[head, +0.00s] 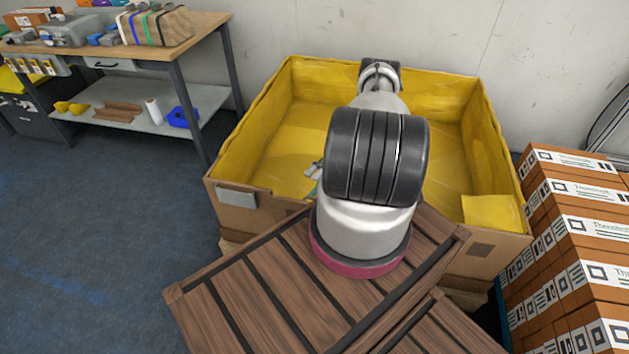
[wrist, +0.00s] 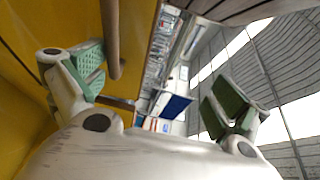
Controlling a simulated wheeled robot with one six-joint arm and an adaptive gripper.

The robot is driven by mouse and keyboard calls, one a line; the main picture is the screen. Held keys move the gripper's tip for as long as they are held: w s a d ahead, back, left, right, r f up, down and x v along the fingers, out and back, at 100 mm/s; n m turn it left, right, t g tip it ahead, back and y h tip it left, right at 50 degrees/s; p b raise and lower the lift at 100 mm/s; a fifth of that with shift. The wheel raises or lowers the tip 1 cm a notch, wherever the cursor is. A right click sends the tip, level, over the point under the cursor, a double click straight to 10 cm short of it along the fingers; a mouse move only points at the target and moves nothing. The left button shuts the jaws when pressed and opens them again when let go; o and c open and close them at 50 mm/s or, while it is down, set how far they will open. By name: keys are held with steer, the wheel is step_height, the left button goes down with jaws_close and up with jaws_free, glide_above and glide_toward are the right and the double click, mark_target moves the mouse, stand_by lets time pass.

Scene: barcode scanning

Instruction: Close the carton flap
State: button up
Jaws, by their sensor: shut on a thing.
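The large open carton (head: 490,120), yellow inside and brown outside, stands against the wall in the head view. A small yellow panel (head: 490,210) lies at its front right corner; I cannot tell if it is the flap. My gripper (head: 313,170) is mostly hidden behind my arm, low at the carton's front side. The exact contact is hidden.
A slatted wooden surface (head: 270,285) lies in front of the carton, under my arm. Stacked brown boxes (head: 565,240) stand close on the right. A workbench (head: 180,45) is at the left back. The blue floor (head: 80,215) at left is clear.

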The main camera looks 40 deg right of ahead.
steer(key=d+f, duration=0.2)
steer(key=d, duration=0.1)
steer(key=shift+w+f, duration=0.15)
steer(key=shift+f, duration=0.05)
steer(key=c, duration=1)
steer(key=shift+w+d+f, duration=0.15)
steer(key=shift+d+f, duration=1.55)
steer(key=shift+f, duration=0.1)
steer(key=shift+c, duration=0.4)
